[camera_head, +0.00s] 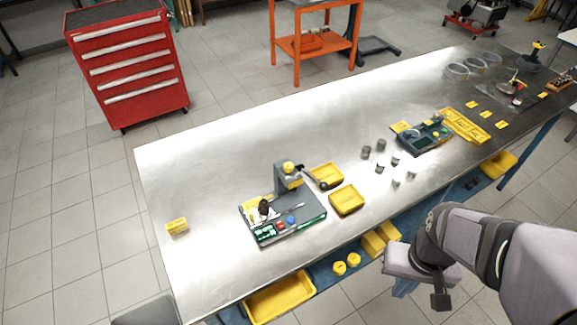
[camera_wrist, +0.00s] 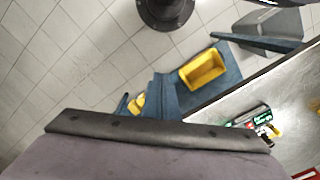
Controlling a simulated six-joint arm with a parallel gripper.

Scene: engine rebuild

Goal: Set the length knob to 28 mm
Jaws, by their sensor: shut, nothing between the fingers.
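A dark green bench device (camera_head: 311,222) with a grey post sits on the near middle of the steel table. Along its front edge are green displays (camera_head: 264,232), a red knob (camera_head: 280,224) and a blue knob (camera_head: 291,220). I cannot tell which knob sets the length, and no reading is legible. Part of this device also shows at the right of the wrist view (camera_wrist: 262,117). My gripper (camera_head: 440,300) is shut and empty beyond the table's near edge, to the right of the device and apart from it.
Yellow trays (camera_head: 346,200) stand right of the device. Several small grey parts (camera_head: 380,155) and a second dark device (camera_head: 424,138) lie farther right. A yellow label block (camera_head: 177,226) is at the left. Yellow bins (camera_head: 279,299) sit below the near edge. The table's far left is clear.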

